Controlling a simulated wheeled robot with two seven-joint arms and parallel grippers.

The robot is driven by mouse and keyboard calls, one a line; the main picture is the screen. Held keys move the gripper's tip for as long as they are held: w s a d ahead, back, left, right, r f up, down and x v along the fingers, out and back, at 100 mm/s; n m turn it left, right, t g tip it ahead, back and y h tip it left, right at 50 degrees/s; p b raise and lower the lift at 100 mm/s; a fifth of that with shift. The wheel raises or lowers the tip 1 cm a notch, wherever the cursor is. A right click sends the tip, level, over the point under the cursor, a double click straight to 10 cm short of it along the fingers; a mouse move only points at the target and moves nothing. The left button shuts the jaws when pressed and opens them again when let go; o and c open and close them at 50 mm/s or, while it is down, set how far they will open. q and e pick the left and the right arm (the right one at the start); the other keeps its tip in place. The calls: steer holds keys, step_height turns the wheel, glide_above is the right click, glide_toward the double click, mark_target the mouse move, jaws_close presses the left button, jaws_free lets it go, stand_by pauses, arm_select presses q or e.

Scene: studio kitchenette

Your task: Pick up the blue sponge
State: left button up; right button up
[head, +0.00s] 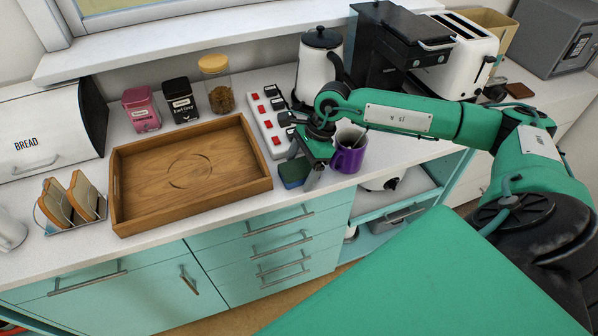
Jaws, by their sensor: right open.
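The blue sponge (292,173), blue with a darker green side, lies on the white counter near its front edge, just right of the wooden tray. My right gripper (309,172) reaches down from the right directly beside the sponge's right end and partly covers it. The jaws are open. I cannot tell whether a finger touches the sponge. My left gripper is not in view.
A purple mug (348,159) stands close to the right of my gripper. A white power strip (269,123) with red switches lies behind the sponge. The wooden tray (262,186) is to the left. A kettle (318,68) stands behind the gripper.

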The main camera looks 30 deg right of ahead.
steer(key=c, duration=1.1)
steer(key=shift+o, duration=0.2)
